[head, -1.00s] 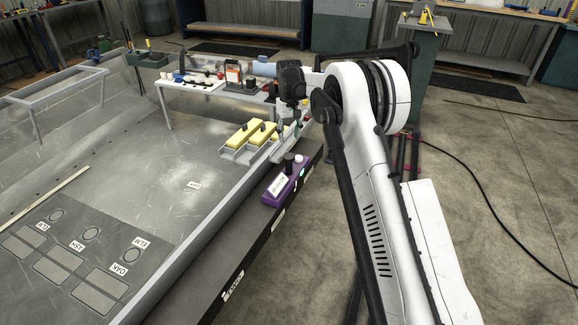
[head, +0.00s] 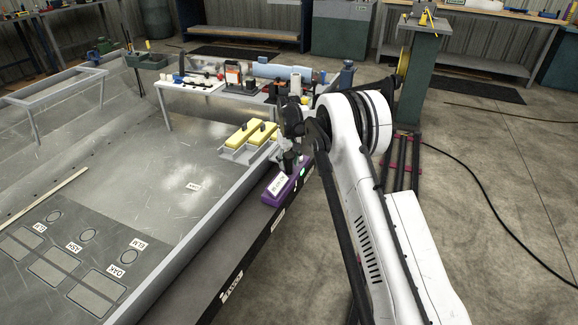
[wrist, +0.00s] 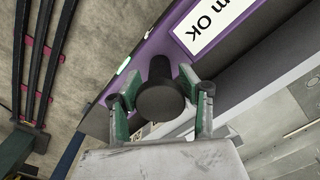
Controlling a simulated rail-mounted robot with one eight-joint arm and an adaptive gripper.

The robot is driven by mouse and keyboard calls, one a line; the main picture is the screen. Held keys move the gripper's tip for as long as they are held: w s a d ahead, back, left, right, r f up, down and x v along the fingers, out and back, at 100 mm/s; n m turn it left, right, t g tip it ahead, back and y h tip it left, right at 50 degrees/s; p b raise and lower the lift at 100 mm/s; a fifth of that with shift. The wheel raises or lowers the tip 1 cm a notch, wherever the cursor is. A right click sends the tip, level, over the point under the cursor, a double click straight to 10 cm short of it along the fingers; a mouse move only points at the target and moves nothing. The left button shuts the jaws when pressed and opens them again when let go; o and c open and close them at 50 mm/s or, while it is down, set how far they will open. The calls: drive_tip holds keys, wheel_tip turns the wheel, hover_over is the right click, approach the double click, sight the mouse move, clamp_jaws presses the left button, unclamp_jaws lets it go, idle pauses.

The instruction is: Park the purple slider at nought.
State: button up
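The purple slider box (head: 285,198) sits on the dark rail along the table's right edge, with a white label on top. In the wrist view its purple body (wrist: 152,45) runs across the top, with a label reading "m OK" (wrist: 203,22) and a lit green spot (wrist: 124,66). A black round knob (wrist: 160,100) stands up from it. My gripper (wrist: 162,98) has its green fingers on either side of the knob, apart, with gaps visible. In the head view my gripper (head: 287,163) is low over the far end of the box, hiding the knob.
Yellow blocks (head: 240,136) in a grey tray (head: 236,156) stand just behind the box. A white side table (head: 188,88) with several tools is farther back. The metal table (head: 165,185) is mostly clear on the left.

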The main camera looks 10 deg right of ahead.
drive_tip(key=shift+f, duration=0.3)
drive_tip(key=shift+c, duration=0.5)
clamp_jaws()
